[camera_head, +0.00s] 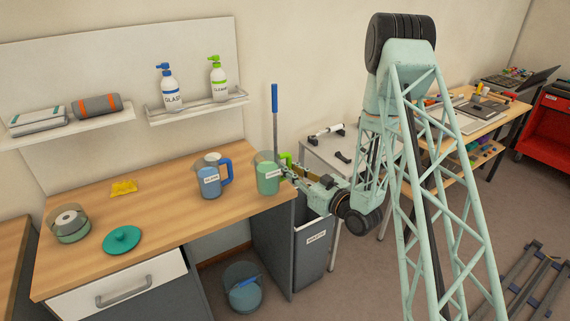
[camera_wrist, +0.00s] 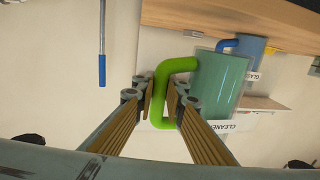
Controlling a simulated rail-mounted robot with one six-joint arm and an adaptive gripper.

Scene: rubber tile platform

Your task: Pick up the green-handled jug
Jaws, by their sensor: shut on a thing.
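The green-handled jug (camera_head: 268,177) is a translucent green jug with a label, at the right end of the wooden counter in the head view. In the wrist view its body (camera_wrist: 222,82) is at the right and its bright green handle (camera_wrist: 161,88) runs between my fingers. My gripper (camera_head: 292,172) reaches in from the right. In the wrist view my gripper (camera_wrist: 161,98) is shut on the handle. Whether the jug's base touches the counter is hard to tell.
A blue-handled jug (camera_head: 211,177) stands left of it on the counter (camera_head: 160,213). A teal lid (camera_head: 122,240), a yellow cloth (camera_head: 124,187) and a round container (camera_head: 70,224) lie farther left. A blue-gripped pole (camera_head: 275,105) stands behind. A grey bin (camera_head: 312,250) is below.

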